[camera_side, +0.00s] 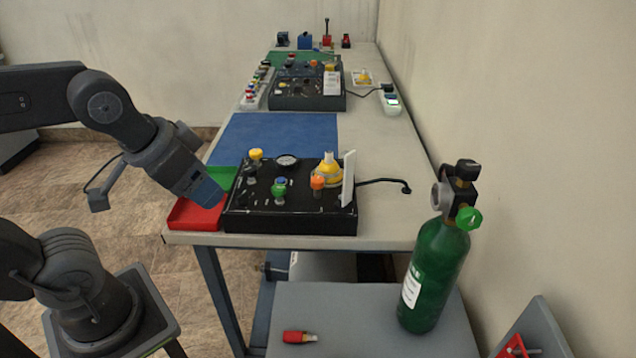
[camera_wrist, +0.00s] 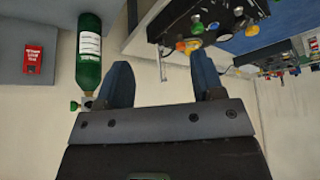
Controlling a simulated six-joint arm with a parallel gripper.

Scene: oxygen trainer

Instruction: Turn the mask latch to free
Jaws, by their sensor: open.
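The black trainer box (camera_side: 290,222) sits at the near end of the long table. On its top are a yellow mask (camera_side: 328,168), an orange knob (camera_side: 318,181), a green knob (camera_side: 279,189), a yellow knob (camera_side: 256,154) and a gauge (camera_side: 287,161). I cannot make out which part is the mask latch. My gripper (camera_side: 207,192) is left of the box, above the red tray, and touches none of the knobs. In the wrist view my gripper (camera_wrist: 163,82) has its blue fingers spread with nothing between them; the trainer box (camera_wrist: 163,20) shows beyond them, upper right.
A green oxygen cylinder (camera_side: 435,275) stands on a low grey table (camera_side: 370,335) with a red item (camera_side: 298,337). A white card (camera_side: 349,178) stands upright beside the mask. A red tray (camera_side: 190,214) lies left of the box. A blue mat (camera_side: 270,138) behind is bare.

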